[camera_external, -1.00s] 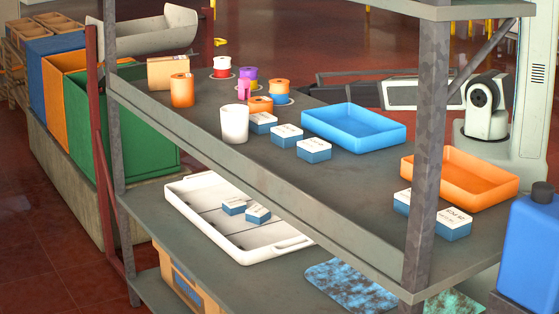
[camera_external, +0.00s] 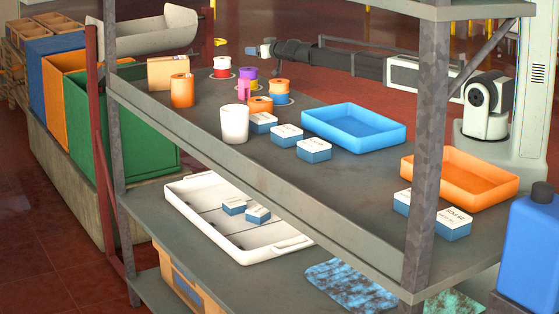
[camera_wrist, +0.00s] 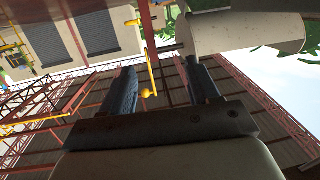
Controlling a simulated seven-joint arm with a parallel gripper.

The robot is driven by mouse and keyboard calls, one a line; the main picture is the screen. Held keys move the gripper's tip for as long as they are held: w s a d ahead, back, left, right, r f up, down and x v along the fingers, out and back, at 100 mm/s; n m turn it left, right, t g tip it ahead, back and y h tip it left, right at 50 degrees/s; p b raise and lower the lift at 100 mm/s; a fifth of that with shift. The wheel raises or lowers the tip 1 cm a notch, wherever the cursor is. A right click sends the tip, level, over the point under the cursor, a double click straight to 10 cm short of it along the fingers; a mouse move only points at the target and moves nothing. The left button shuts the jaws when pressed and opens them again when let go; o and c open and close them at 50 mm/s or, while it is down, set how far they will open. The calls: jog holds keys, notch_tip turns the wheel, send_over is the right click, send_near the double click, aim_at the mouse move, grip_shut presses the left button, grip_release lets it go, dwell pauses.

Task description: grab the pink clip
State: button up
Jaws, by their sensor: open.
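The small pink clip (camera_external: 243,88) stands on the upper shelf, at the front left of a stack of purple and yellow spools (camera_external: 249,78). My gripper (camera_external: 252,50) is beyond the far edge of the shelf, above and behind the clip and clear of it. The wrist view shows its two dark fingers apart with nothing between them (camera_wrist: 162,80). The clip does not show in the wrist view, which looks at walls, roof beams and a yellow pipe.
Red-white spools (camera_external: 222,68), an orange spool stack (camera_external: 279,91), an orange cup (camera_external: 182,90) and a white cup (camera_external: 235,124) stand around the clip. Blue-white boxes (camera_external: 286,135), a blue tray (camera_external: 398,134) and an orange tray (camera_external: 510,185) lie to the right. A post (camera_external: 425,150) rises in front.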

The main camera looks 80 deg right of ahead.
notch_tip(320, 180, up, 3)
jog(key=w+a+m, duration=0.1)
notch_tip(320, 180, up, 9)
jog(key=m+g+y, duration=1)
jog(key=m+g, duration=0.3)
jog(key=m, duration=0.3)
send_over(244, 78)
jog(key=a, duration=0.1)
jog(key=f, duration=0.7)
jog(key=shift+s, duration=0.2)
jog(key=shift+w+d+f, duration=0.1)
jog(key=shift+d+f, duration=0.05)
jog(key=shift+f, duration=1.25)
jog(key=shift+w+d+f, duration=0.1)
jog(key=shift+d+f, duration=0.05)
jog(key=shift+f, duration=1.25)
jog(key=shift+c, duration=0.2)
